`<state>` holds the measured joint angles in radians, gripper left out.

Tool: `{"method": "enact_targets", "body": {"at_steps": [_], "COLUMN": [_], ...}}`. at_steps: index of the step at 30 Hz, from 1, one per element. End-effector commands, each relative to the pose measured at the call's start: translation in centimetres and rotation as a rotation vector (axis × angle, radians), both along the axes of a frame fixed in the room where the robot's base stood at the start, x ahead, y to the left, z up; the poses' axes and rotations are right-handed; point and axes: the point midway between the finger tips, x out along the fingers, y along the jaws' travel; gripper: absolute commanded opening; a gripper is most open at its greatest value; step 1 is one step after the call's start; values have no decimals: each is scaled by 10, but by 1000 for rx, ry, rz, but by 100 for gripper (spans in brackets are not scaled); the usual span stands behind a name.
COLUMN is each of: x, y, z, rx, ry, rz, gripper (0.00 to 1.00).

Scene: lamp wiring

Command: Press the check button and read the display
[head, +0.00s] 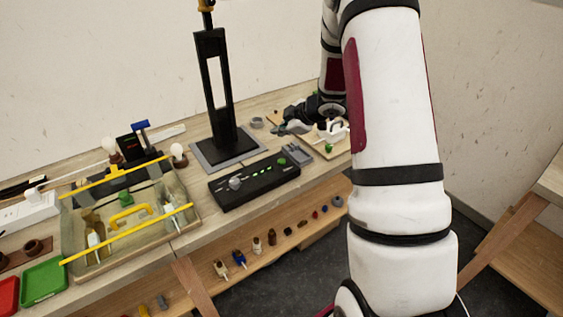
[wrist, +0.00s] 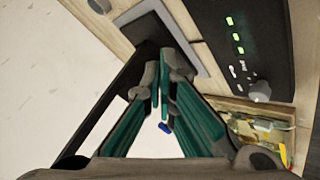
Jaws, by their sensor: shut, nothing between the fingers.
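A long black control box (head: 254,181) lies on the bench, with a grey knob (head: 235,183), a row of lit green bars (head: 263,171) and a round green button (head: 282,161) at its right end. The wrist view shows part of this box (wrist: 222,62), with its knob (wrist: 260,92) and several green lights; the green button is out of that frame. My gripper (head: 281,129) is behind the box's right end in the head view, apart from it. In the wrist view my gripper (wrist: 159,75) is shut and empty. I cannot make out any written reading on the box.
A tall black stand (head: 217,95) on a grey base plate rises behind the box. A clear-walled tray (head: 183,207) with yellow bars stands left of it. A small grey device (head: 297,153) and a board with a white fixture (head: 333,130) are at the right.

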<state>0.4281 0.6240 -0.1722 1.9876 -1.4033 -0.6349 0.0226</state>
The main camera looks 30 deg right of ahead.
Motion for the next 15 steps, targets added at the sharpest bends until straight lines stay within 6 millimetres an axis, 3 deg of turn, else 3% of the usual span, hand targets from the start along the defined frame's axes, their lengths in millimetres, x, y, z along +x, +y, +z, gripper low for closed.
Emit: {"method": "enact_targets", "body": {"at_steps": [15], "x": [3], "y": [0], "z": [-45], "rx": [1], "ry": [0], "rz": [-3], "gripper": [0]}}
